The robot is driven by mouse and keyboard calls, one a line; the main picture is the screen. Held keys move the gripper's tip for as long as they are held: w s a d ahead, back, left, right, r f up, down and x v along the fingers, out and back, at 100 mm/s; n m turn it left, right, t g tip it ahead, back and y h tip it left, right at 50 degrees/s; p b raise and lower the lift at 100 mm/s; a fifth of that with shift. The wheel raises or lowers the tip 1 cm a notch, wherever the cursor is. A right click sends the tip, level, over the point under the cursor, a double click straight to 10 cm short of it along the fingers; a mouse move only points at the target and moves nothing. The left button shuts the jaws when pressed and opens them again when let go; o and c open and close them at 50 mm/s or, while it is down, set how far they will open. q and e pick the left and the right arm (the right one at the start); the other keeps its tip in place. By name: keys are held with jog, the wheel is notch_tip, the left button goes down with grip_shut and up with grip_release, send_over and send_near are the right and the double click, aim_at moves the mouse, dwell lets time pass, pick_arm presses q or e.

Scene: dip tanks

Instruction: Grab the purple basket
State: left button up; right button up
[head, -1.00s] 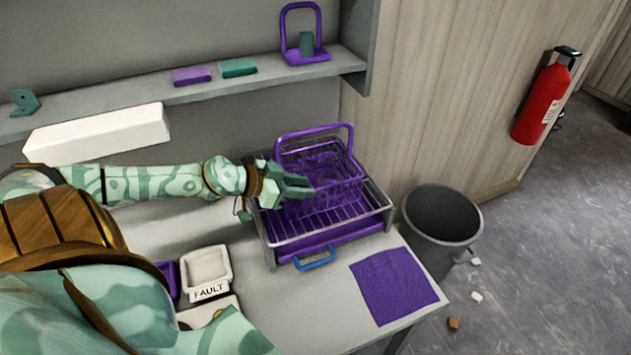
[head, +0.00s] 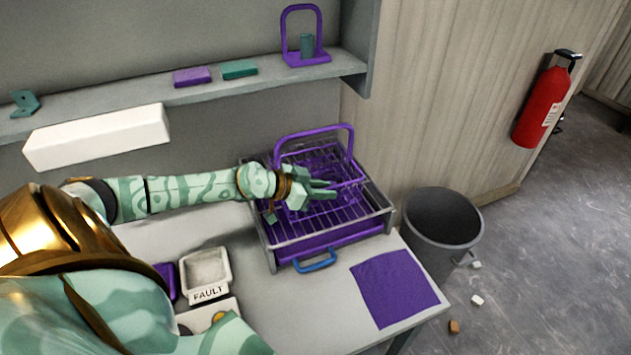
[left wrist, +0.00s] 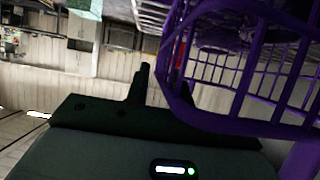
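The purple basket (head: 313,130) has wire sides and a tall looped handle. It stands upright at the back of the wire rack in the head view. My left gripper (head: 328,189) is at the front side of the basket, over the rack, with its two fingers apart. In the left wrist view the basket's purple bars (left wrist: 235,120) fill the right side, close to the camera. Whether the fingers touch the basket cannot be told. My right gripper is not in view.
The rack (head: 262,240) has a purple tray and a blue handle (head: 316,262) at its front. A purple cloth (head: 395,287) lies at the bench's right corner. A grey bin (head: 441,225) stands beside the bench.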

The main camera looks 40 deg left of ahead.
pick_arm(q)
grip_shut()
dwell(1.1)
jog(key=shift+w+r, duration=0.1)
